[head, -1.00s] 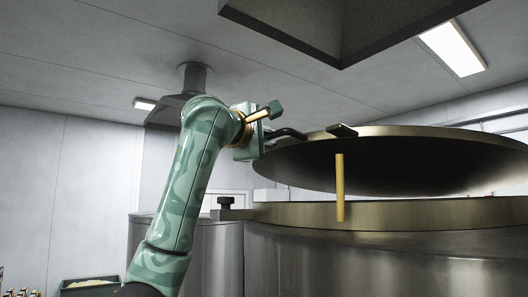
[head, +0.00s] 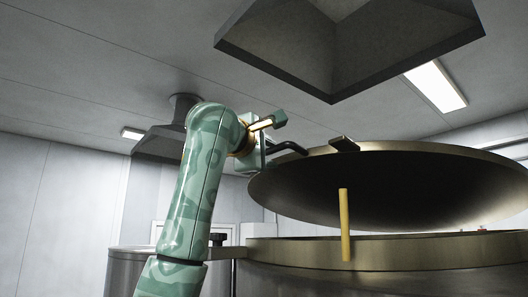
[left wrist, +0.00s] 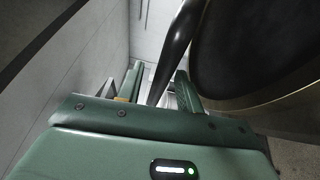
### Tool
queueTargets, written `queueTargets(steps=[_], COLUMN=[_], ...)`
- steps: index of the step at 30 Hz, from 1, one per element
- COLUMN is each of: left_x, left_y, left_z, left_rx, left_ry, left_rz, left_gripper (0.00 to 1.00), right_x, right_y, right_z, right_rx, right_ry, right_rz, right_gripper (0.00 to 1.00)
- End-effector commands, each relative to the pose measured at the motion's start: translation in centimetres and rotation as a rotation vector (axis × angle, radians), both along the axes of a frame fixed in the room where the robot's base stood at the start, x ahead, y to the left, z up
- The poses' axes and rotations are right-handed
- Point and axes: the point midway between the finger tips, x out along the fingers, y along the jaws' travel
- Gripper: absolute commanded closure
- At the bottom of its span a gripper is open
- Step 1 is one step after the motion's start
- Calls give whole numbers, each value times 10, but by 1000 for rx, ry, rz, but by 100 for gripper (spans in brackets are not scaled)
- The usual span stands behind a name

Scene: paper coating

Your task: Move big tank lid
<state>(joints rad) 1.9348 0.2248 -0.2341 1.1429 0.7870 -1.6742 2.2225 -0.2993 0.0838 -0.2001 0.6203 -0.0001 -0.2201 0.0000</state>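The big tank lid (head: 390,185) is a large brass-coloured disc with a dark underside. It is tilted up above the big tank (head: 400,252), with its near edge raised. A black bent handle (head: 288,147) sticks out from its left side. My left gripper (head: 273,134) is at this handle. In the left wrist view, the dark handle bar (left wrist: 180,38) runs down between the two spread green fingers of the left gripper (left wrist: 158,88). A gap shows beside the bar, so the fingers look open around it. The fingertips are partly hidden. My right gripper is not in view.
A yellow post (head: 345,225) stands upright in front of the tank rim. A dark hood (head: 345,45) hangs overhead above the lid. A smaller steel tank (head: 128,268) with a black knob stands at the left, behind my arm.

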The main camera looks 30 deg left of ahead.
Motion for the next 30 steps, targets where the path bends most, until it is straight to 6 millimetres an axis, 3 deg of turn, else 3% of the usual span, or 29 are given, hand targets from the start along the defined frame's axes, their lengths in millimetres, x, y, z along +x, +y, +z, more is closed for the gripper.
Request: queueTargets(steps=[5, 15, 21, 30], left_x=[-19, -108, -147, -162], left_y=[-1, -1, -1, 0], left_z=[-5, -15, -14, -11], left_rx=[-1, -1, -1, 0], left_ry=[-5, -5, -3, 1], left_rz=[-3, -4, -3, 1], left_gripper=[64, 64, 64, 64], right_x=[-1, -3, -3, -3], right_y=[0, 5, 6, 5], right_z=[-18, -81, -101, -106], right_rx=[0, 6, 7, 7], right_ry=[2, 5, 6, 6], right_rz=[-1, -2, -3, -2], right_gripper=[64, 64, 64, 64])
